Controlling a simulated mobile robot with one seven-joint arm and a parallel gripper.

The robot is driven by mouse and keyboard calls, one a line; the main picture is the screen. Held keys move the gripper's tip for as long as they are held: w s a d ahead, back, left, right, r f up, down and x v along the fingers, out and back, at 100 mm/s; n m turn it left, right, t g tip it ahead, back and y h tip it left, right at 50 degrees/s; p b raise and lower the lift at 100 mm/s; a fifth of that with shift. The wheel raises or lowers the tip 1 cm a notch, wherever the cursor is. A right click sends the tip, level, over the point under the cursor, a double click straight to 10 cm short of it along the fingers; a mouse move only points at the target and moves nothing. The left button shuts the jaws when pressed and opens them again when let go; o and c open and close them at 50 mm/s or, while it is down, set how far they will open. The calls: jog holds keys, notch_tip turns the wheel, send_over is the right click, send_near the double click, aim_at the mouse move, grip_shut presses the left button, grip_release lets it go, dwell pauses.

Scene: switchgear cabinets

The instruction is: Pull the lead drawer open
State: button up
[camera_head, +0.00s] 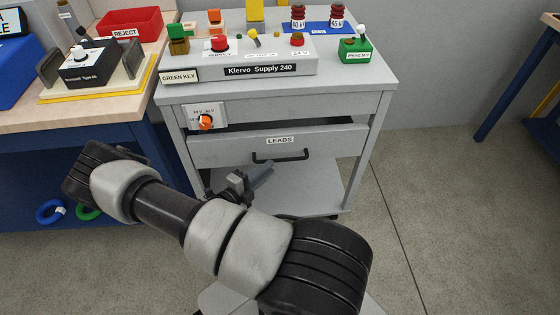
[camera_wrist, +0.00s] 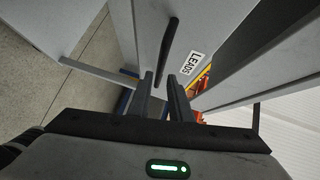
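The drawer labelled LEADS (camera_head: 225,150) is a grey front under the cart's top. A dark gap shows above it, and it looks slightly out. Its black bar handle (camera_head: 281,156) is below the label. In the wrist view the handle (camera_wrist: 168,50) lies ahead of my gripper (camera_wrist: 163,82), roughly in line with the space between the fingers. The fingers are apart with nothing between them. In the head view my gripper (camera_head: 250,182) is below and left of the handle, partly hidden by my arm. I see no contact with the handle.
Red and yellow items (camera_wrist: 203,82) show past the drawer's upper edge in the wrist view. The grey cart carries the Klervo Supply 240 panel (camera_head: 240,70) and an orange knob (camera_head: 206,122). A workbench (camera_head: 90,110) stands close at left. The floor at right (camera_head: 430,200) is clear.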

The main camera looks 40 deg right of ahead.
aim_at(278, 161)
jog(key=x, duration=0.7)
jog(key=shift+d+b, duration=0.1)
jog(key=shift+b, duration=0.25)
grip_shut()
